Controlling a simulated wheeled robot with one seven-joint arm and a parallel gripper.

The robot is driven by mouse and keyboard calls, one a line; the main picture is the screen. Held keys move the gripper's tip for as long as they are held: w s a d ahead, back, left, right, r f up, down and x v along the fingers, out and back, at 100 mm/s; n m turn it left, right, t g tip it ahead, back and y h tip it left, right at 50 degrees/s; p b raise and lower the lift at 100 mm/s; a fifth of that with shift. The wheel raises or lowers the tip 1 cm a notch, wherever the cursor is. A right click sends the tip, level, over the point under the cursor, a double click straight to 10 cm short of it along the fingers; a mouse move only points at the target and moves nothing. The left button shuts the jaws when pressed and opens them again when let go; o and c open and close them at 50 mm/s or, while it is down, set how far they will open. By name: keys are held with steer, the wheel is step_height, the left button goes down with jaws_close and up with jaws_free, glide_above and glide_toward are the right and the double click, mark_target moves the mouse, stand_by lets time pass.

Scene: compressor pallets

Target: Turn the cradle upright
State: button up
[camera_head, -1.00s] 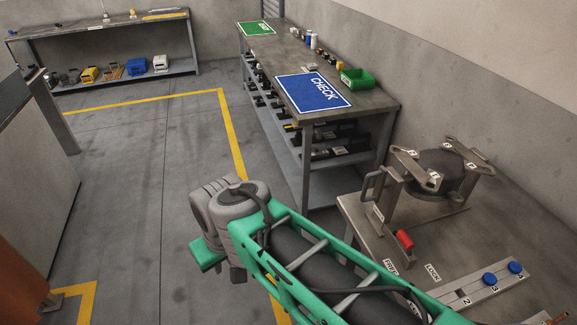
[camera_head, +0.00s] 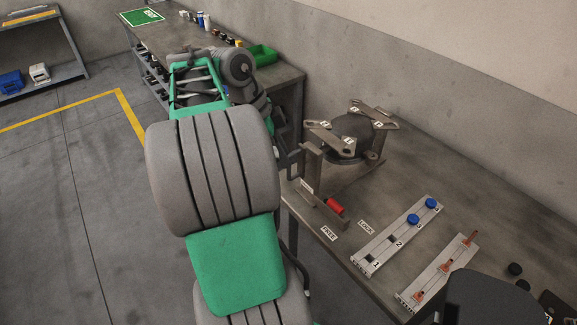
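The cradle (camera_head: 312,170) stands on the grey bench at the right, a metal frame around a dark round body (camera_head: 358,130). Flat clamp arms with lettered tags lie across its top, and its tilt is hard to judge. A red-gripped lever (camera_head: 334,206) is at its near side, closer to the FREE tag (camera_head: 329,233) than to the LOCK tag (camera_head: 366,227). My arm reaches out left of the cradle. The dark end of my arm with my gripper (camera_head: 277,125) is near the cradle's left side handle, mostly hidden behind my own links. Its fingers cannot be made out, nor whether it touches.
Two metal rails (camera_head: 398,236) (camera_head: 438,273) with blue knobs and orange parts lie on the bench in front of the cradle. A back table (camera_head: 285,78) holds a green bin (camera_head: 262,54) and a green mat (camera_head: 141,17). The floor at left is open, with yellow lines.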

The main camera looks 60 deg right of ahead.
steer(key=x, duration=0.4)
steer(key=shift+f+b, duration=0.1)
steer(key=shift+b, duration=0.3)
jaws_close()
stand_by(1.0)
